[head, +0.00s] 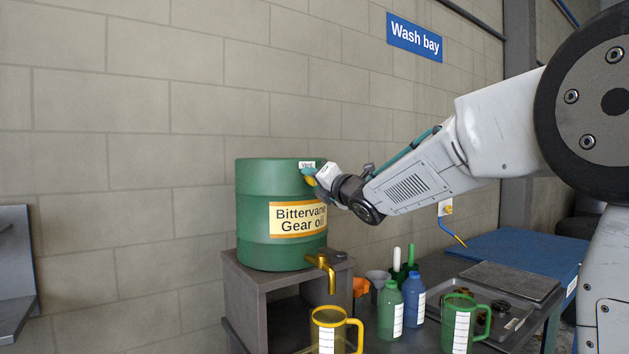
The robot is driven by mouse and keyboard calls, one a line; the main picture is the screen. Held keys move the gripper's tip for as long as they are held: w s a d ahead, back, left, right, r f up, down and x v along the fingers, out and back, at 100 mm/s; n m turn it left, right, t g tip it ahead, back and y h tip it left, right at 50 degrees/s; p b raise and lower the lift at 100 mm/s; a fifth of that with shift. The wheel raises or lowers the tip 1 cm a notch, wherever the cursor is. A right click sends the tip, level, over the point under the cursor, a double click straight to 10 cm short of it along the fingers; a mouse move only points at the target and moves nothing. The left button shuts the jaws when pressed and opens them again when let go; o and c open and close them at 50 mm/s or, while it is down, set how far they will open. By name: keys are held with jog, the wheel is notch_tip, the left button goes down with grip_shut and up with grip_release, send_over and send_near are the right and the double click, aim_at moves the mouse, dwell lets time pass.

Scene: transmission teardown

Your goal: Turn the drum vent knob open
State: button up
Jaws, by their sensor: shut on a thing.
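The green drum (262,225) labelled "Bittervane Gear oil" stands upright on a grey stand in the head view. A small white "Vent" label (306,165) shows near its top right edge. My gripper (313,180) is at the drum's upper right side, just below that label, reaching in from the right. It is shut on the vent knob, which is mostly hidden by the jaws. A bit of yellow shows at the jaws. How far the knob is turned cannot be seen. A brass tap (328,270) sticks out low on the drum's front.
A yellow-rimmed jug (328,335), a green jug (462,325), two bottles (390,310) (414,298), a grey funnel (377,279) and a metal tray (512,318) crowd the bench below my arm. A blue surface (520,255) lies behind at right. The wall is close behind the drum.

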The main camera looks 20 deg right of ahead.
dwell(0.3)
jog(key=o, duration=1)
jog(key=shift+c, duration=0.2)
jog(key=v, duration=0.7)
jog(key=shift+s, duration=0.4)
jog(key=shift+d+f, duration=0.1)
